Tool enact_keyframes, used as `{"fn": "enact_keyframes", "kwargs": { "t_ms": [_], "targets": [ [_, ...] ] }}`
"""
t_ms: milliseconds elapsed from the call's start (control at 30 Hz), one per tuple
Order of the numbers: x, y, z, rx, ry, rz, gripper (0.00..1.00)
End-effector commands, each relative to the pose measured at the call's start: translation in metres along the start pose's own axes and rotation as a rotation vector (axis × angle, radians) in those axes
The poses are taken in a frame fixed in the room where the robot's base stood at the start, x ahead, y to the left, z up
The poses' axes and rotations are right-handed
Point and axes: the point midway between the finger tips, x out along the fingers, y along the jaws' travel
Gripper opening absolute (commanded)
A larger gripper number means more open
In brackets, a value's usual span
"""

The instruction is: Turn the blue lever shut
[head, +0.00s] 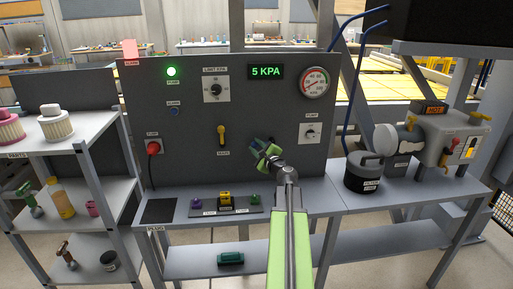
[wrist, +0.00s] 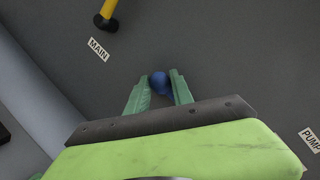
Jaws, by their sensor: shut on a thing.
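The blue lever (wrist: 159,81) shows in the wrist view as a rounded blue end between the two green fingers of my gripper (head: 262,146). My gripper is shut on it, in front of the grey panel (head: 270,112). In the head view my gripper covers most or all of the lever, and its label is hidden too. How far the lever is turned cannot be told.
A yellow lever (head: 222,134) labelled MAIN hangs to the left, also in the wrist view (wrist: 107,17). A PUMP dial (head: 310,131) is to the right. The display (head: 266,72) reads 5 KPA, beside a round gauge (head: 315,83). A green lamp (head: 171,72) is lit.

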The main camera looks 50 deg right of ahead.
Motion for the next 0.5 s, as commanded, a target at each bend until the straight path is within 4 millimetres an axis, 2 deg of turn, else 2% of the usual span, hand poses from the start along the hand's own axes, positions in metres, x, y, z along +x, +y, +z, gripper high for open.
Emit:
{"fn": "enact_keyframes", "kwargs": {
  "t_ms": [500],
  "targets": [
    [-0.0031, -0.0024, -0.0056, 0.003, 0.009, -0.006, 0.0]
  ]
}}
